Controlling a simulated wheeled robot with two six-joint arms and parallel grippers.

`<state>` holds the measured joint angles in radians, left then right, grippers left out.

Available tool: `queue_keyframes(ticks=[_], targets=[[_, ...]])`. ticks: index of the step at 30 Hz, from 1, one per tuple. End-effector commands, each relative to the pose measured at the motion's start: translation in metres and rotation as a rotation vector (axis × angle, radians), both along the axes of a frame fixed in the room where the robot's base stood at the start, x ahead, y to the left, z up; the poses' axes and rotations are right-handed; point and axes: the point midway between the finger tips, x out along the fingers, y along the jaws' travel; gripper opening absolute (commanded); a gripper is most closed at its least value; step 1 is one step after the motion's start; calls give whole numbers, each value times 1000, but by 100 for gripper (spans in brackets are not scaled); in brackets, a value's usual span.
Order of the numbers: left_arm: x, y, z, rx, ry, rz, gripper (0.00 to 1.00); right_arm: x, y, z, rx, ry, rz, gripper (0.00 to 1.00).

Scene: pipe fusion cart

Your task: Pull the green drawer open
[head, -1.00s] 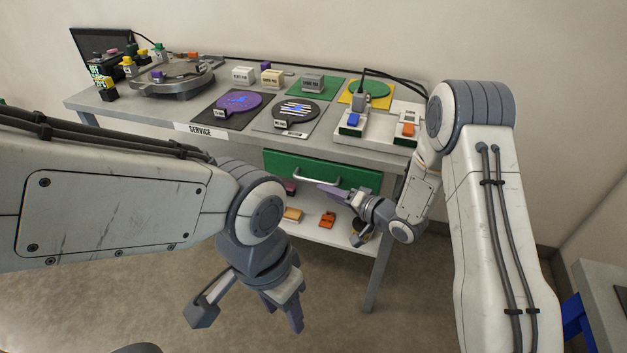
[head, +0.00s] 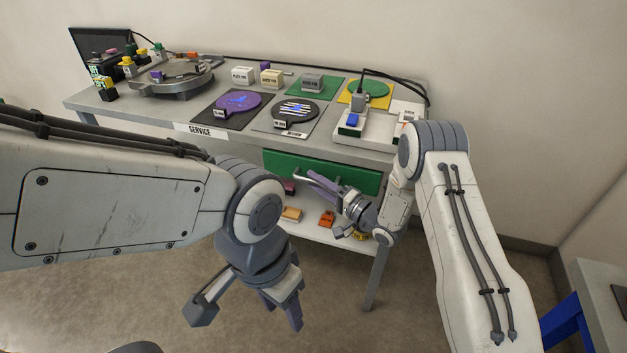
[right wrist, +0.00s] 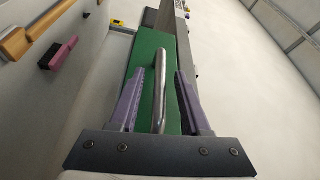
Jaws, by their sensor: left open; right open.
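The green drawer (head: 290,163) sits under the tabletop and looks closed. Its front also fills the middle of the right wrist view (right wrist: 146,62). Its silver bar handle (right wrist: 160,85) runs between the two purple fingers of my right gripper (right wrist: 157,88), which is open around it with gaps on both sides. In the head view my right gripper (head: 322,181) is at the drawer front and partly covers the handle. My left gripper (head: 245,308) is open and empty, low in front of the cart, away from the drawer.
The tabletop (head: 210,125) carries discs, mats and labelled boxes. A blue-legged table (head: 605,285) stands at the right. The floor before the cart is clear.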

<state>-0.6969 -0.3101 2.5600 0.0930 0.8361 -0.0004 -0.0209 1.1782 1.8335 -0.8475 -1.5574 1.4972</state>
Motion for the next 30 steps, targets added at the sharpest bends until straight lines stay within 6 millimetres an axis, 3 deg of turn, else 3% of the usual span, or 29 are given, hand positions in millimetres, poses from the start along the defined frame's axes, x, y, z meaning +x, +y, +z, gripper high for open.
queue_keyframes(ticks=[13,15,17,30], targets=[[0,0,0,0,0,0,50,8,10,1,1,1,-1,47],[0,0,0,0,0,0,50,8,10,1,1,1,-1,20],[0,0,0,0,0,0,50,8,10,1,1,1,-1,0],[0,0,0,0,0,0,50,8,10,1,0,1,-1,0]])
